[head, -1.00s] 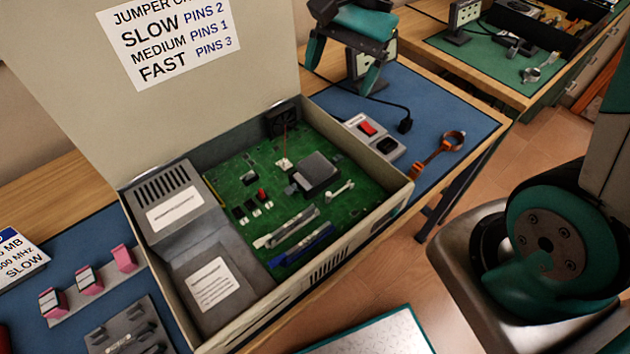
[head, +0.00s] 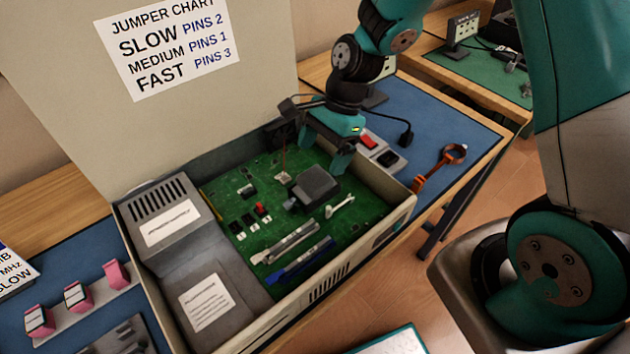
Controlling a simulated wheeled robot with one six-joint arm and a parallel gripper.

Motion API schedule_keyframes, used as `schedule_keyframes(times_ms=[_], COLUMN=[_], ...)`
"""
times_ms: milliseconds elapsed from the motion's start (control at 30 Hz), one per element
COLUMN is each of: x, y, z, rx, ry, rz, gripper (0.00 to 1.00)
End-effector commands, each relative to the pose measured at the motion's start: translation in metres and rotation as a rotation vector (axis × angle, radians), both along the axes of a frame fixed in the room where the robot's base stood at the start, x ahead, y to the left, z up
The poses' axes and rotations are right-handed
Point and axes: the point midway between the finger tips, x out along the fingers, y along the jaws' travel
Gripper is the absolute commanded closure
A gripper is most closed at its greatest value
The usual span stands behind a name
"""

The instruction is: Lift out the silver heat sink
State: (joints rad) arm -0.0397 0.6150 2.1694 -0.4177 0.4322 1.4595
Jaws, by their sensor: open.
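The silver heat sink (head: 316,184) is a grey block on the green circuit board (head: 228,186) inside the open computer case (head: 180,327). It looks shaded, and its fine shape is hard to make out. My gripper (head: 322,150) is above the back right part of the board, just behind the heat sink in the picture. Its teal fingers point down and stand apart, with nothing seen between them. I cannot tell whether a finger touches the heat sink.
The case lid with a jumper chart (head: 168,45) stands up behind the case. A small wrench-like part (head: 340,207) lies on the board by the heat sink. A red-switch box (head: 385,155) and an orange strap (head: 440,168) lie right of the case on the blue mat.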

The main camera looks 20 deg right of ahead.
Motion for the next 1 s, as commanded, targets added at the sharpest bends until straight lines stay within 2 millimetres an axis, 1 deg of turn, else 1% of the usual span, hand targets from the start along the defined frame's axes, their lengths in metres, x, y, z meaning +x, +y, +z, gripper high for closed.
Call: schedule_keyframes(times_ms=[67,233,333,433,633,667,700,767,800,833,1000], x=[-0.003,-0.011,-0.012,-0.012,-0.011,-0.011,-0.011,-0.011,-0.011,-0.011,-0.011], y=[0.002,0.011,0.016,0.018,0.018,0.018,0.018,0.018,0.018,0.018,0.018], z=[-0.006,-0.03,-0.042,-0.048,-0.048,-0.048,-0.048,-0.048,-0.048,-0.048,-0.047], rx=[0.0,0.0,0.0,-0.001,0.0,0.0,0.0,0.0,0.0,0.0,0.0], ry=[0.005,0.008,0.005,0.002,0.001,0.001,0.001,0.001,0.001,0.001,0.001], rz=[0.002,0.002,0.002,0.001,0.0,0.0,0.0,0.0,0.0,0.0,0.0], gripper=[0.15,0.15,0.15,0.15,0.15,0.19,0.29,0.42,0.52,0.58,0.58])
